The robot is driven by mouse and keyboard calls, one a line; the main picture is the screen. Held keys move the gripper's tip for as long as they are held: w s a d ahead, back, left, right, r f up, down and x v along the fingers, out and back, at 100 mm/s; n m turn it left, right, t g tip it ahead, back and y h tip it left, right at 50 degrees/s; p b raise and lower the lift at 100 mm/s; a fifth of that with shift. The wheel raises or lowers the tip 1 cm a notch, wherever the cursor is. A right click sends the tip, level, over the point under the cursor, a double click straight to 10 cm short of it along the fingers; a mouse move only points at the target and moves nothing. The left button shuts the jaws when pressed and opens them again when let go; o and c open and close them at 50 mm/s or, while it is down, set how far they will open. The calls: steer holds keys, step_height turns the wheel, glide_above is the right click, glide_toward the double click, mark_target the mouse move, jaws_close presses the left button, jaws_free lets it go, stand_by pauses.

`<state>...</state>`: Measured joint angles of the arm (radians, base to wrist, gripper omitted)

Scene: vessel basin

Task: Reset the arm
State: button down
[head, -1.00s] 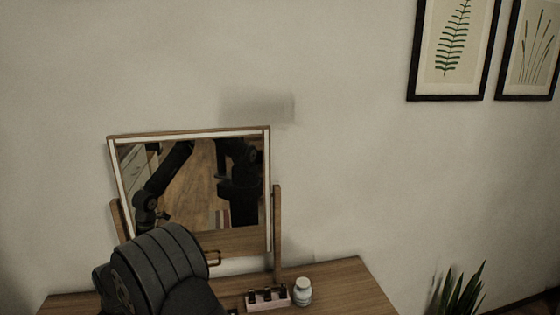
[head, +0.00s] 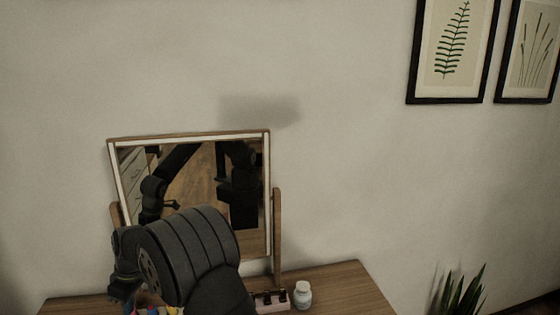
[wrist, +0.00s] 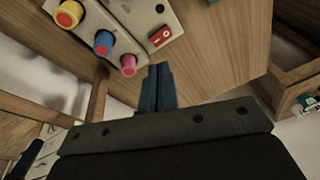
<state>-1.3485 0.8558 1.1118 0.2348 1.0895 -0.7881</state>
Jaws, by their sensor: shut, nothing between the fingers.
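My gripper (wrist: 157,88) shows in the wrist view with its two dark fingers together and nothing between them. Its fingertips point towards a pale control box (wrist: 130,30) on the wooden surface and look close to it; I cannot tell whether they touch. The box carries a yellow and red knob (wrist: 68,14), a blue knob (wrist: 104,43), a pink knob (wrist: 128,65) and a red rocker switch (wrist: 160,36). In the head view my dark arm bulks in front of the mirror's lower part, and the fingertips cannot be made out.
A wood-framed tilting mirror (head: 190,135) stands on the wooden table (head: 345,285) against the wall. A white jar (head: 303,295) and a small pinkish rack (head: 268,300) stand at its right. A wooden tray (wrist: 290,90) lies at the right in the wrist view.

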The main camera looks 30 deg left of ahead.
steer(key=shift+w+d+r+n+g, duration=0.25)
steer(key=shift+w+r+n+g, duration=0.15)
steer(key=shift+w+r, duration=0.25)
steer(key=shift+w+d+r+n+g, duration=0.2)
steer(key=shift+w+r+n+g, duration=0.05)
steer(key=shift+w+r+n, duration=0.35)
steer(key=shift+w+d+r+n+g, duration=0.25)
steer(key=shift+w+r+n+g, duration=0.15)
steer(key=shift+w+r, duration=0.3)
